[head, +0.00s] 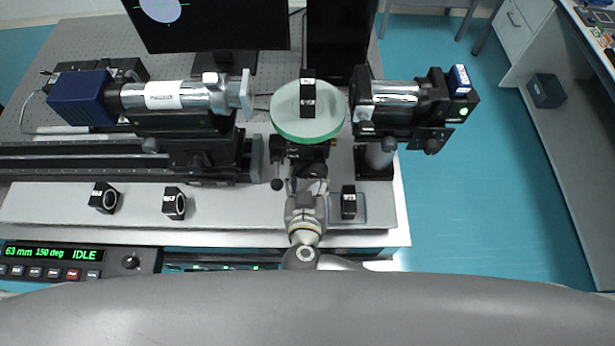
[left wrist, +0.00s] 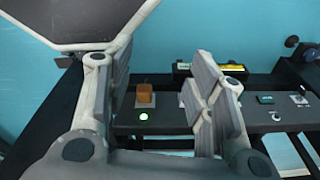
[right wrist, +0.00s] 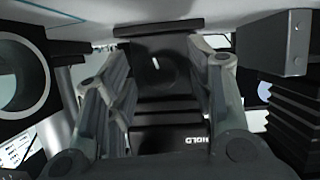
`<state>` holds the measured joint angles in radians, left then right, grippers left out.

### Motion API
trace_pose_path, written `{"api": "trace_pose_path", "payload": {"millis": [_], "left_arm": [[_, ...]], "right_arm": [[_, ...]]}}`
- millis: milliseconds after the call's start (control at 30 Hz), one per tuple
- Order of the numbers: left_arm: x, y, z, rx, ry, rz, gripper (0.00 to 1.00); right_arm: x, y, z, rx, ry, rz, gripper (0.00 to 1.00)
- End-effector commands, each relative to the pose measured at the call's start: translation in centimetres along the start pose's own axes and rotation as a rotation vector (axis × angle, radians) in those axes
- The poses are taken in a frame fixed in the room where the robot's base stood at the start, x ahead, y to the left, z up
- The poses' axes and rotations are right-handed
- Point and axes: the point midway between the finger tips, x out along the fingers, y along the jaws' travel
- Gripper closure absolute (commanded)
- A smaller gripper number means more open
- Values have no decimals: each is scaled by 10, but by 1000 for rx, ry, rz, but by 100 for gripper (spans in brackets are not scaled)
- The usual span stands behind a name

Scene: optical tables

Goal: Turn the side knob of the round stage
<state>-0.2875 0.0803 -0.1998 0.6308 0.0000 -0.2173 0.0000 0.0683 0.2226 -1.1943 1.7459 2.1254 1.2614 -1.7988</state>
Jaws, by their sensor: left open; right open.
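The round stage has a pale green disc top (head: 290,125) on a dark mount in the middle of the bench, with a black labelled block (head: 307,98) standing on it. My right gripper (head: 308,185) is at the near side of the mount, below the disc. In the right wrist view its fingers (right wrist: 159,75) are open, either side of a dark round face with a white mark (right wrist: 155,64); I cannot tell whether they touch it. My left gripper (left wrist: 160,85) is open and empty, away from the stage.
A blue-ended camera (head: 80,97) with a silver tube stands left of the stage; another optical unit (head: 400,98) stands right. Black blocks (head: 104,197) (head: 174,203) (head: 348,202) stand near the front edge. A controller (head: 70,262) reads 63 mm, 150 deg, IDLE.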

Motion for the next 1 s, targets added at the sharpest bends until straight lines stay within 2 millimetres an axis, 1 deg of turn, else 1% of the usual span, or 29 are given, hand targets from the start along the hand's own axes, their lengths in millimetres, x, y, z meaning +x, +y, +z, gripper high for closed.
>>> {"api": "trace_pose_path", "payload": {"millis": [133,300,400,467,500,633,800,1000], "left_arm": [[0,1,10,0,-16,2,51],[-1,3,20,0,-31,4,51],[-1,3,22,0,-34,4,51],[-1,3,22,1,-34,4,51],[-1,3,22,1,-34,4,51],[-6,3,20,1,-32,4,51],[-19,2,16,1,-29,3,51],[-17,2,14,0,-25,3,51]], "right_arm": [[0,0,0,0,0,0,52],[0,0,0,0,0,0,74],[0,0,0,0,0,0,87],[0,0,0,0,0,0,94],[0,0,0,0,0,0,96],[-2,0,-1,12,-1,-5,96],[-2,1,-2,57,-2,-24,96],[-1,0,1,70,-1,-30,96]]}}
